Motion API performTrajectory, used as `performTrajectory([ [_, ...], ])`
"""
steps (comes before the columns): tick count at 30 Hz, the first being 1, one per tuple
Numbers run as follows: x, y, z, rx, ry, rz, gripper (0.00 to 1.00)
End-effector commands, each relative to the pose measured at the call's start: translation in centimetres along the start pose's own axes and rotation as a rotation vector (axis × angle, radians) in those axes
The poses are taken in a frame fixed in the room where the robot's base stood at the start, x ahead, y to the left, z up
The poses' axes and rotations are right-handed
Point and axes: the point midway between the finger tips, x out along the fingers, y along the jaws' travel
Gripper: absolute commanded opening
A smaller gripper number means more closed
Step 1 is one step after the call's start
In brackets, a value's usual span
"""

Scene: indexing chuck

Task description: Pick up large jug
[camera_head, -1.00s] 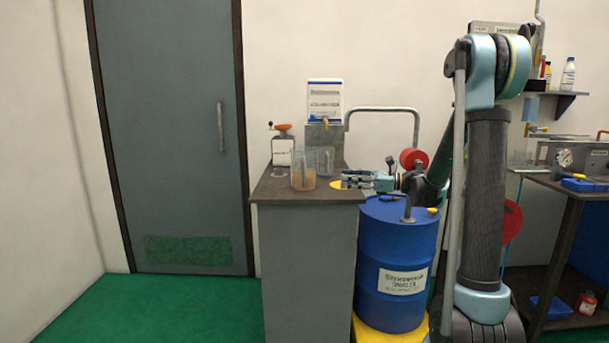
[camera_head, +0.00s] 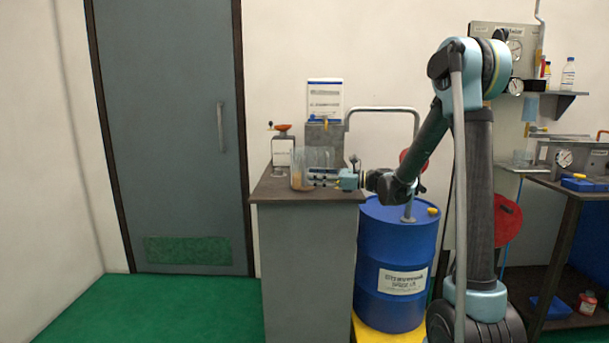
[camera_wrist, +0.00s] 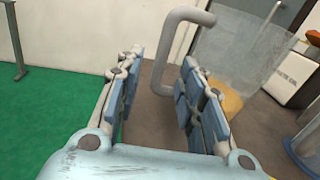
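The large jug (camera_head: 298,172) is clear, with orange liquid low inside, and stands upright on the grey cabinet top. In the wrist view the jug (camera_wrist: 232,60) is at the upper right, with its grey handle (camera_wrist: 178,42) toward my gripper. My gripper (camera_head: 322,177) reaches in from the right, low over the cabinet top. In the wrist view my gripper (camera_wrist: 163,72) is open, with its blue finger pads apart. The handle shows ahead of and between the fingers. I cannot tell whether any finger touches it.
A second clear vessel (camera_wrist: 308,140) is close at the right edge of the wrist view. A blue drum (camera_head: 395,245) is to the right.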

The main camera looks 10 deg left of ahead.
Motion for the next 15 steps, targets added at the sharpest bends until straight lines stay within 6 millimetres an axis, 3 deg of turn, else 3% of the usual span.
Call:
performTrajectory([
  [9,4.0,-0.1,-0.2,0.000,0.000,0.003,0.35],
  [15,4.8,-0.2,-0.2,0.000,0.000,0.001,0.35],
])
